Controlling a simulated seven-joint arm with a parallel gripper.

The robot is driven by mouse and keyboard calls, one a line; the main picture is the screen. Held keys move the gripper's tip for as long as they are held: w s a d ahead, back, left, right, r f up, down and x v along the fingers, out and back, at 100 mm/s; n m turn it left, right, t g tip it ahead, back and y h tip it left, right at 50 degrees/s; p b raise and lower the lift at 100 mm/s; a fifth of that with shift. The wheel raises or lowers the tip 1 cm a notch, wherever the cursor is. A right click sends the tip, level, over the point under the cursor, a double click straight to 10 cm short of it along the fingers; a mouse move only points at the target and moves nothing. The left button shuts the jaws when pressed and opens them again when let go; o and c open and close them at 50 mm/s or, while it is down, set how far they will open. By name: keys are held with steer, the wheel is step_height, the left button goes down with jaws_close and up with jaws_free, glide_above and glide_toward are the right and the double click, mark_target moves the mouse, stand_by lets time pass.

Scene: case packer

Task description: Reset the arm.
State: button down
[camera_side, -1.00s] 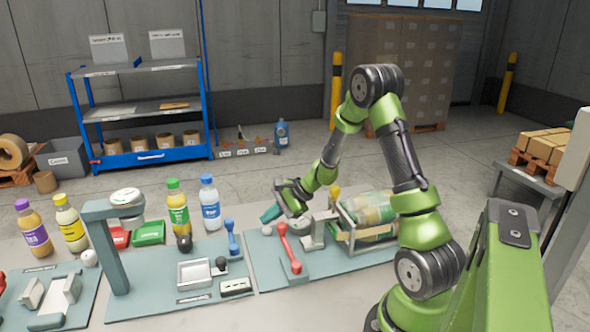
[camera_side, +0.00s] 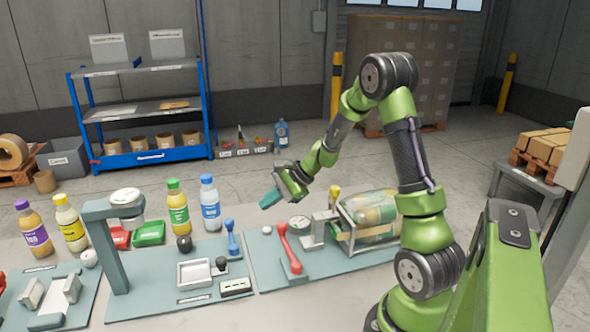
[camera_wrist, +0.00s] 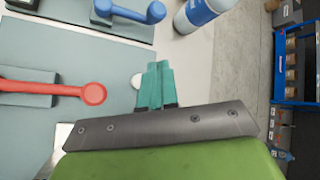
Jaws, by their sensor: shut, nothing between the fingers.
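My gripper (camera_side: 271,199) hangs in the air above the back edge of the right-hand teal station board (camera_side: 330,272). Its teal fingers are together with nothing between them. In the wrist view the closed fingers (camera_wrist: 156,84) point over the pale table, with a white round knob (camera_wrist: 137,81) partly behind them. The gripper touches nothing that I can see.
A blue lever (camera_side: 232,237), a blue-labelled bottle (camera_side: 210,205) and a green-labelled bottle (camera_side: 178,207) stand to the left. The air around the gripper is clear.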

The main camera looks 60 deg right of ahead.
steer(key=s+a+r+n+h, duration=0.1)
steer(key=s+a+r+n, duration=0.7)
steer(key=s+a, duration=0.1)
steer(key=s+a+r+n+g+h, duration=0.1)
steer(key=s+a+r+n, duration=0.6)
steer(key=s+a+n, duration=0.2)
steer(key=a, duration=0.2)
steer(key=shift+a+r+n, duration=0.3)
steer(key=shift+r, duration=0.1)
steer(key=shift+w+d, duration=0.1)
